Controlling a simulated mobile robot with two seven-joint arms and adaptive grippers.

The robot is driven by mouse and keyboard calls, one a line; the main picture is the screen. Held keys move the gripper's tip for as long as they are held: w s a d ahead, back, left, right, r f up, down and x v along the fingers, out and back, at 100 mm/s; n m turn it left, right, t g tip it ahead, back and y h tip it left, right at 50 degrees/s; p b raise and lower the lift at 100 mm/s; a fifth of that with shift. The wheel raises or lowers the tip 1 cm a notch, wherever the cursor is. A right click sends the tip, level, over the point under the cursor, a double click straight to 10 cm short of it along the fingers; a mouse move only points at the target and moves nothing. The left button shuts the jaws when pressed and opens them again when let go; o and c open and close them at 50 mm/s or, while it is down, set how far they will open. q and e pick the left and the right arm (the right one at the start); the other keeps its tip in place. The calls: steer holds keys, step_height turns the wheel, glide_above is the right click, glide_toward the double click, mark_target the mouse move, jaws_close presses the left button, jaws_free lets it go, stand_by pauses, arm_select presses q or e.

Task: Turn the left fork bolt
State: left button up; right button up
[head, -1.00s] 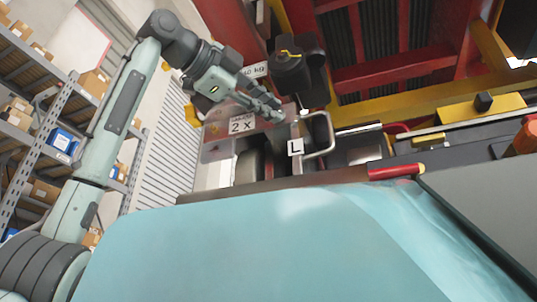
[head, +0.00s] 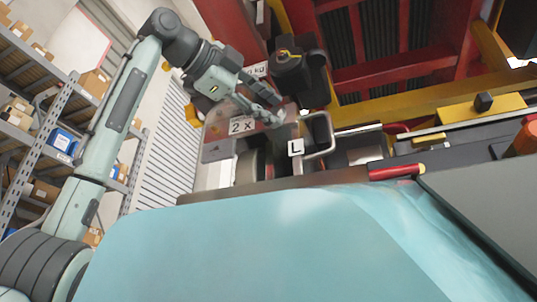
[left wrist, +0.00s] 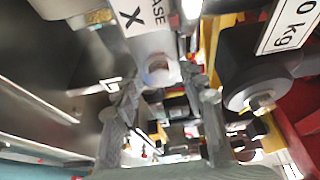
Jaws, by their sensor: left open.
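A white tag marked L (head: 296,147) hangs by a grey looped metal bar (head: 321,135), in the middle of the head view. My left gripper (head: 274,108) is open beside a plate marked 2 X (head: 241,125), just up and left of the tag. In the left wrist view its fingers (left wrist: 163,112) stand apart. A grey block (left wrist: 155,60) with a rounded end and a label ending in X lies just beyond and between them. I cannot make out for certain which part is the left fork bolt. My right gripper is not in view.
A dark cylindrical part (head: 292,72) with a kg label hangs close right of my left gripper; it also shows in the left wrist view (left wrist: 255,68). A red-ended handle (head: 396,171) lies to the right. Shelves with boxes (head: 62,142) stand far left.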

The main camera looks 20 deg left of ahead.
arm_select(q)
steer(key=shift+s, duration=0.1)
steer(key=v, duration=1.2)
